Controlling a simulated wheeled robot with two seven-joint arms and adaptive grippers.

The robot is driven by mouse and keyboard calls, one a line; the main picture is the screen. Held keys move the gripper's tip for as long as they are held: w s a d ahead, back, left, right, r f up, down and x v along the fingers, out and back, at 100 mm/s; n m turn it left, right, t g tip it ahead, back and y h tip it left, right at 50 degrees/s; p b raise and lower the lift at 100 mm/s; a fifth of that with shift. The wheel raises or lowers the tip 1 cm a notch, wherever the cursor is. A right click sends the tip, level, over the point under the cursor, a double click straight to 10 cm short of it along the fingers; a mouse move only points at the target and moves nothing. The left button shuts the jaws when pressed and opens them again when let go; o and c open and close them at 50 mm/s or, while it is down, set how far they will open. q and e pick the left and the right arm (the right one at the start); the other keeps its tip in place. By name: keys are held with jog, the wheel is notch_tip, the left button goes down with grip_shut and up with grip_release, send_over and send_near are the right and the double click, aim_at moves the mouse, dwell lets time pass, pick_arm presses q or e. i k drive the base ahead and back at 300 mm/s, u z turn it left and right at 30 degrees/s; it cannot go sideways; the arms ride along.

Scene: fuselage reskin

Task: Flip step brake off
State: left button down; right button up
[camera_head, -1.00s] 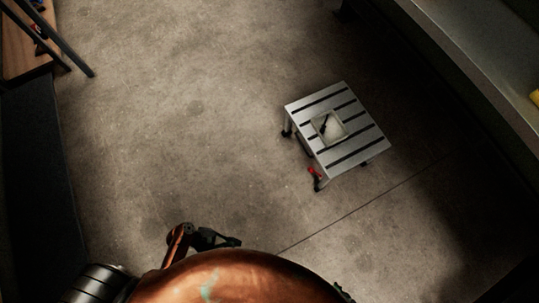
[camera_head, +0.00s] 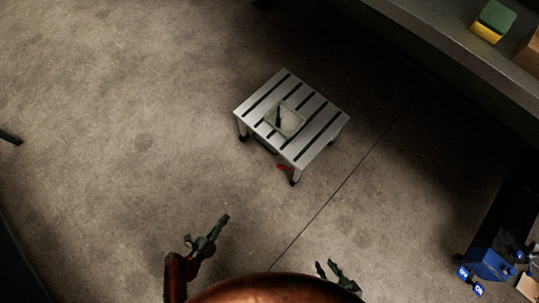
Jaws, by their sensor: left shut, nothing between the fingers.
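A silver step stool (camera_head: 322,121) with dark slots stands on the concrete floor, ahead of me. A small red brake lever (camera_head: 283,168) shows low at the stool's near side, beside the near leg. Its exact setting is too small to tell. My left gripper (camera_head: 226,219) is shut and empty, over bare floor, nearer to me than the stool and left of the lever. My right gripper (camera_head: 325,266) shows at the bottom edge, its two fingers apart and nothing visible between them. Neither gripper appears to touch the stool.
A pale square tray (camera_head: 293,120) with a dark item lies on the stool's top. A grey shelf (camera_head: 443,46) with a green and yellow block (camera_head: 493,21) runs along the upper right. A blue box (camera_head: 490,264) is at the lower right. The floor around the stool is clear.

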aim_at(280, 167)
jog(key=u, duration=0.8)
jog(key=i, duration=0.35)
jog(key=z, duration=1.65)
